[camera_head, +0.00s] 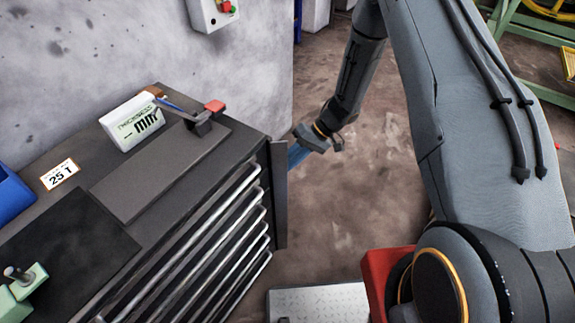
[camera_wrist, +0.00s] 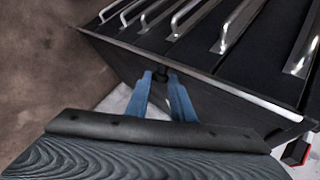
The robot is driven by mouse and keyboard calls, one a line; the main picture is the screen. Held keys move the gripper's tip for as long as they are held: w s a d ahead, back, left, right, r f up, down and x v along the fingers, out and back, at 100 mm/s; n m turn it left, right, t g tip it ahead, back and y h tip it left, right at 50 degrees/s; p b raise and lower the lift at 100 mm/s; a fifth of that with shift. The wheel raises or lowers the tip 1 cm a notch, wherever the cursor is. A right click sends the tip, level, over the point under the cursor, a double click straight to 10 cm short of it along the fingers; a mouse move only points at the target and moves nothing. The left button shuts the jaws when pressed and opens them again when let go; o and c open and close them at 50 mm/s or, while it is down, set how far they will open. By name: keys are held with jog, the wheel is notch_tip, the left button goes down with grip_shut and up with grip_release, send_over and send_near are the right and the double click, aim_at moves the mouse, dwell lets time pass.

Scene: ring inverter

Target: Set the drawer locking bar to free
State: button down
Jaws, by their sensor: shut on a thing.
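The drawer locking bar (camera_head: 279,195) is a dark upright strip at the right end of the drawer fronts on the grey tool cabinet (camera_head: 248,143). It stands out from the fronts like a flap. My gripper (camera_head: 293,157) is at its right side, near its upper part, with blue fingers partly hidden behind it. In the wrist view the fingers (camera_wrist: 162,80) close around a small dark knob (camera_wrist: 162,72) on a black panel (camera_wrist: 120,52) with a pale metal edge, which looks like the bar. The exact contact is hard to see.
Drawer handles (camera_head: 245,215) run along the cabinet front beside the bar, and also show in the wrist view (camera_wrist: 192,18). A white box (camera_head: 132,122), a red-ended tool (camera_head: 214,106) and a blue bin (camera_head: 12,195) are on top. The floor (camera_head: 335,205) right of the bar is clear.

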jog(key=n+g+b, duration=0.1)
jog(key=w+n+b, duration=0.1)
jog(key=shift+a+f+g+h+b, duration=0.1)
jog(key=shift+a+g+h+b, duration=0.2)
jog(key=shift+a+g+h, duration=0.1)
jog(key=c, duration=1.8)
grip_release()
jog(key=shift+c, duration=0.2)
jog(key=b+v, duration=0.2)
jog(key=v, duration=0.6)
